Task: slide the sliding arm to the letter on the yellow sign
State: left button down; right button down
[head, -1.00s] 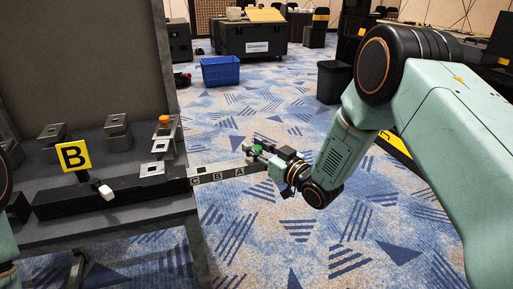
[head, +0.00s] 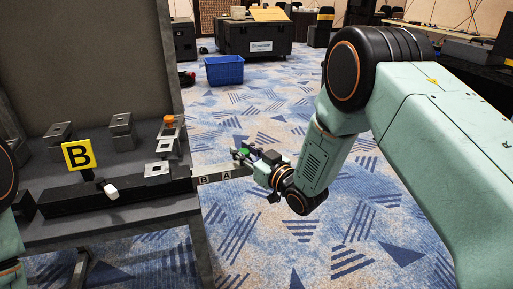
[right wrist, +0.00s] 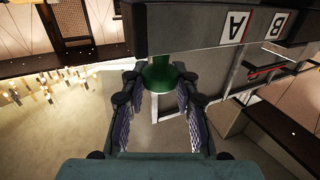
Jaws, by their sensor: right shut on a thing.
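The yellow sign (head: 78,155) with a black B stands on the dark slide housing at the left. My right gripper (head: 243,156) is shut on the green handle (right wrist: 158,72) at the arm's outer end. In the right wrist view, the fingers sit on both sides of the handle, and A and B appear upside down above. My left gripper is out of view; only part of my left arm shows.
A dark bench (head: 115,227) with an upright back panel (head: 95,60) carries the housing. Grey metal blocks (head: 122,130) and an orange button (head: 169,119) sit behind it. A blue bin (head: 224,70) and a black case (head: 253,38) stand farther back. Carpet right of the bench is clear.

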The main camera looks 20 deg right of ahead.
jog(key=shift+a, duration=0.65)
jog(key=shift+s+d+f, duration=0.1)
jog(key=c, duration=1)
grip_release()
jog(key=v, duration=1.2)
